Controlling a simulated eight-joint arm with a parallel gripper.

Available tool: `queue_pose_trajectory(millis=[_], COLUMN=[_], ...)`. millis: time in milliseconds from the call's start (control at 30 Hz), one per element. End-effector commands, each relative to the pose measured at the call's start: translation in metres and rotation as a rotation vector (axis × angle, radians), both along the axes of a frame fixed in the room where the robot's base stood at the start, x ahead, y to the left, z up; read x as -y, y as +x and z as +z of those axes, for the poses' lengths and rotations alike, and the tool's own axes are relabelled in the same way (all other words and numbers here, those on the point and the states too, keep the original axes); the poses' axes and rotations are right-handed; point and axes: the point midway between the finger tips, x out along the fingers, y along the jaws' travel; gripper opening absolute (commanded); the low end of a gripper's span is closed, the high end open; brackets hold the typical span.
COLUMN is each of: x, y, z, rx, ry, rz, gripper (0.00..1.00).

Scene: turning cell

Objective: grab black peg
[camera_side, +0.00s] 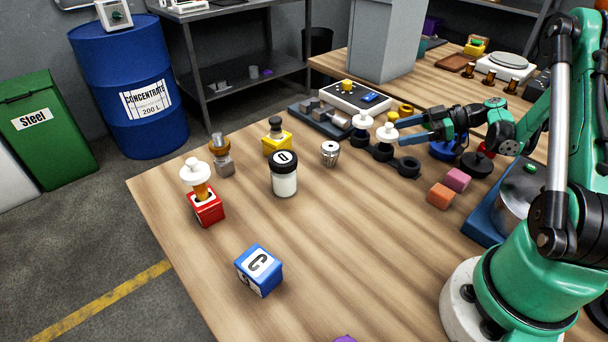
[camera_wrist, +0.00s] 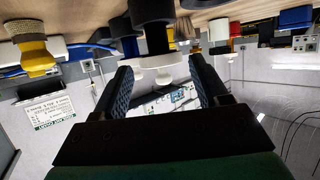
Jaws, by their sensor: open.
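A black peg with a white head (camera_side: 388,131) stands upright in a black linked holder (camera_side: 407,167) on the wooden table. In the wrist view, which looks upside down, its black shaft (camera_wrist: 156,40) rises from a dark cup and its white head (camera_wrist: 163,72) lies between my fingers. My gripper (camera_side: 404,128) is open with its blue fingers around the head, and it also shows in the wrist view (camera_wrist: 160,80). A gap shows on each side, so contact is not visible. A second white-headed peg (camera_side: 363,119) stands just left in the same holder.
A white control box (camera_side: 352,97) stands behind the holder. Pink (camera_side: 457,180) and orange (camera_side: 440,195) blocks lie in front of my gripper.

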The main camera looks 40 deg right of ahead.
Motion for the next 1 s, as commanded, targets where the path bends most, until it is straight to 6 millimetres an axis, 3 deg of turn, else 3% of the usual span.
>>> queue_pose_trajectory(millis=[300,600,667,833,867,1000], x=[-0.025,-0.028,-0.028,-0.027,-0.027,-0.027], y=[0.029,0.032,0.032,0.032,0.032,0.032], z=[-0.015,-0.017,-0.017,-0.017,-0.017,-0.016], rx=[-0.001,-0.001,-0.001,-0.001,-0.001,0.000], ry=[0.001,0.001,0.001,0.001,0.001,0.001], rz=[0.003,-0.002,0.000,0.000,0.000,0.000], gripper=[0.67,0.67,0.53,0.05,0.00,0.00])
